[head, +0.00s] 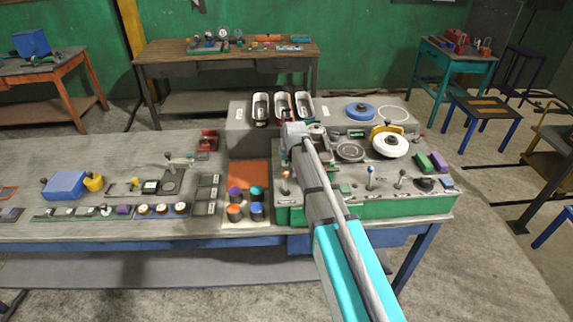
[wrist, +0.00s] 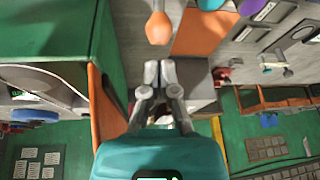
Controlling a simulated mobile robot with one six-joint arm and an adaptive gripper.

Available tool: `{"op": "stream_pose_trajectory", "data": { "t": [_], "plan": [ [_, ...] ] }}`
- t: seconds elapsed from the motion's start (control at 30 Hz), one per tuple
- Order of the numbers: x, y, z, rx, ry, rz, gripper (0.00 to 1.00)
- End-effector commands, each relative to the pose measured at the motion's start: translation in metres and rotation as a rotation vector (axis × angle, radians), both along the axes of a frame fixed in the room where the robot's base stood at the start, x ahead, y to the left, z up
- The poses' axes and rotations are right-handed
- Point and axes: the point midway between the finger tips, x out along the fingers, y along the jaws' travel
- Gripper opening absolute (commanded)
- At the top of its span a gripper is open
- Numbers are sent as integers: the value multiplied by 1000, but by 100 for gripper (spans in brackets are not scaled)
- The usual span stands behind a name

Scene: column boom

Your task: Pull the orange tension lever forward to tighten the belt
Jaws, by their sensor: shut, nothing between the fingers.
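The orange tension lever shows as an orange knob (wrist: 159,28) at the top middle of the wrist view. In the head view a small orange knob (head: 286,174) stands on a short stem at the left front of the green-sided machine, just left of my arm. My gripper (wrist: 160,72) has its two grey fingertips together with nothing between them. The knob lies just beyond the fingertips, with a small gap in the picture. In the head view my wrist and forearm hide most of my gripper and the machine behind it.
The machine (head: 370,209) also carries a white disc (head: 390,142), a blue disc (head: 360,111) and a blue-knobbed lever (head: 371,171). Several coloured cylinders stand in a tray (head: 247,224) to the left.

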Motion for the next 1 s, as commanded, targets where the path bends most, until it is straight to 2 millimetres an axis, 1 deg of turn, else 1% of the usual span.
{"op": "stream_pose_trajectory", "data": {
  "t": [0.03,0.43,0.63,1.0],
  "plan": [
    [2,1,-8,0,0,0,0],
    [13,4,-35,0,0,0,0],
    [16,5,-41,0,0,0,0],
    [16,5,-41,0,0,0,0]
  ]
}}
